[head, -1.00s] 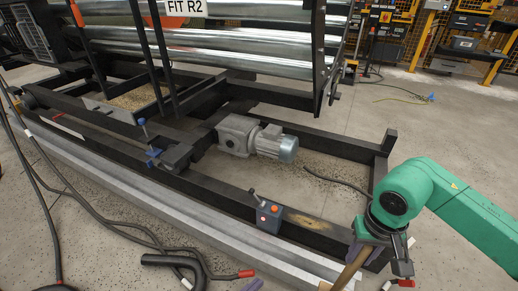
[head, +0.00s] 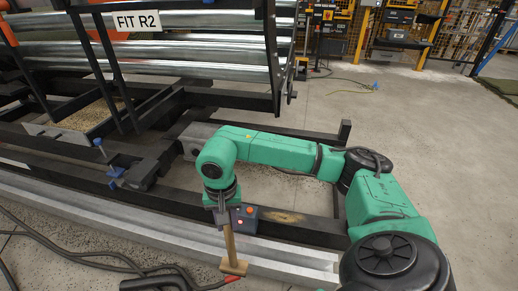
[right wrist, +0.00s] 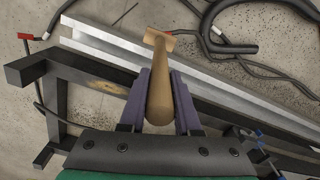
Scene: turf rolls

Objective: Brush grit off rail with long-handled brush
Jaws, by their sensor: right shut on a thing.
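The long-handled brush has a pale wooden handle (head: 230,244) and a block-shaped head (head: 234,267). My right gripper (head: 224,213) is shut on the handle. In the right wrist view, the purple fingers (right wrist: 161,98) lie on both sides of the handle (right wrist: 159,85), and the head (right wrist: 158,39) points away. The silver rail (head: 110,215) runs diagonally across the lower floor. The brush head overlaps its front edge; I cannot tell whether it touches. The rail also shows in the right wrist view (right wrist: 215,88). My left gripper is out of view.
The roller machine (head: 170,60) is at the back. Black cables (head: 60,258) lie on the floor at lower left. The floor at right is open.

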